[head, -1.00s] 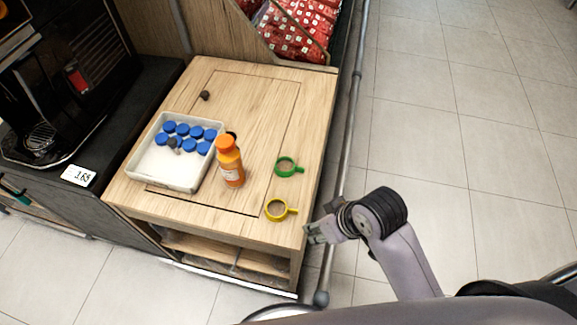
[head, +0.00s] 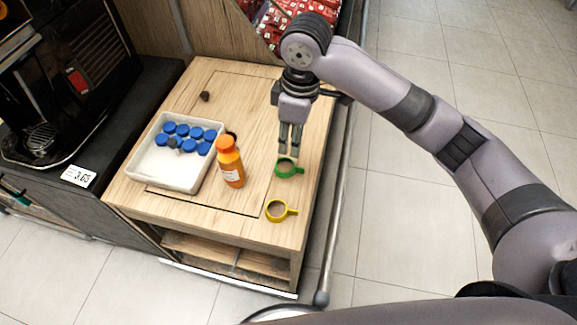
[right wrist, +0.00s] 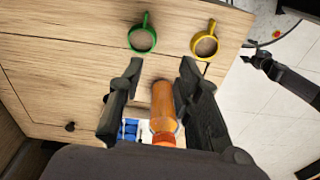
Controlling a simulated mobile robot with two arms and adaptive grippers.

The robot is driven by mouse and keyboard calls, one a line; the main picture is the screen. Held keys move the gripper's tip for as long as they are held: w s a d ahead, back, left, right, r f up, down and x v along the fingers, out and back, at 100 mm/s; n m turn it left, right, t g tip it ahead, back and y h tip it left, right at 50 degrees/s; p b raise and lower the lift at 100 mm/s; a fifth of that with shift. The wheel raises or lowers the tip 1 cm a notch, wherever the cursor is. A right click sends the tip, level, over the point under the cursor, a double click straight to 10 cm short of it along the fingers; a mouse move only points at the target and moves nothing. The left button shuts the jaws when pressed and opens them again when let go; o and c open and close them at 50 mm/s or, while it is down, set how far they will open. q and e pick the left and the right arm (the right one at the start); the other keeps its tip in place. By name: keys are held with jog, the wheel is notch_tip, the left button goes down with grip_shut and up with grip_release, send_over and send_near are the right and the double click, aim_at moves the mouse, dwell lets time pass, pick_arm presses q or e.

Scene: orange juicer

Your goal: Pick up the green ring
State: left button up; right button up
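The green ring (head: 287,168) lies flat on the wooden cabinet top, with its small handle pointing right in the head view. It also shows in the right wrist view (right wrist: 142,39), just beyond and left of the fingertips. I cannot tell from the head view how high the tips are above the wood.
A yellow ring (head: 277,210) lies nearer the front edge. An orange bottle (head: 231,165) stands left of the green ring. A white tray (head: 160,178) holds several blue-capped bottles. A metal rail (head: 337,220) runs along the cabinet's right side.

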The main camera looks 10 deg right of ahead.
notch_tip(320, 180, up, 3)
jog(key=w+d, duration=0.1)
jog(key=d, duration=0.1)
send_over(296, 169)
jog(key=shift+h, duration=0.4)
jog(key=f, duration=1.1)
jog(key=shift+s+d+f+b, duration=0.3)
jog(key=shift+s+d+b, duration=0.05)
jog(key=f, duration=0.3)
jog(key=d+f, duration=0.1)
jog(key=f, duration=0.1)
jog(key=shift+w+f, duration=0.1)
jog(key=shift+f, duration=0.2)
jog(key=shift+c, duration=0.6)
grip_shut()
